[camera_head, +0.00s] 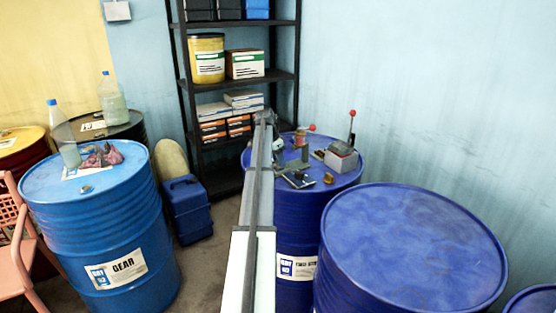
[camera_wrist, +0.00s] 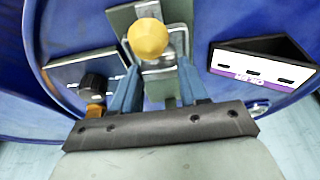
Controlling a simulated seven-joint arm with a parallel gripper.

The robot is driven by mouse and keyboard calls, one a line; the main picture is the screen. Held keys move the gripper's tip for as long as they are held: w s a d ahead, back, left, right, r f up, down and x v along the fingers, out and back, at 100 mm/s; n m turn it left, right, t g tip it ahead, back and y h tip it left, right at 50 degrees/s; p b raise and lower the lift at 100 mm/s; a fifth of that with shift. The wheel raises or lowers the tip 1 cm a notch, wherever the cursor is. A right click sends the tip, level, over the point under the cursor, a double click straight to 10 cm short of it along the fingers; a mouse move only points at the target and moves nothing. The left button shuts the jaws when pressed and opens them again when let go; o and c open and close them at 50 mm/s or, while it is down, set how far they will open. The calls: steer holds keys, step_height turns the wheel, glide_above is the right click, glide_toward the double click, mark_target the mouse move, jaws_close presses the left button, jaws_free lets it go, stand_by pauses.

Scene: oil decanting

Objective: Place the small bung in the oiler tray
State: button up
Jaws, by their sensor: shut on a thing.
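The exact contact is hard to see. In the head view, my arm reaches to the blue drum in the middle, and its fingertips are too small to make out there. A flat dark tray (camera_head: 297,180), probably the oiler tray, lies near the drum's front edge. A brass-coloured piece (camera_head: 328,178) sits to its right.
A grey box (camera_head: 342,160) with a red-knobbed lever stands at the drum top's right. In the wrist view, a plate (camera_wrist: 70,72) with a black knob lies left, and a white-labelled box (camera_wrist: 262,68) right. The nearer blue drum (camera_head: 410,240) has a clear top.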

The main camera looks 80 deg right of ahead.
steer(key=shift+f, duration=0.1)
steer(key=o, duration=1.2)
steer(key=shift+c, duration=0.2)
steer(key=v, duration=1.2)
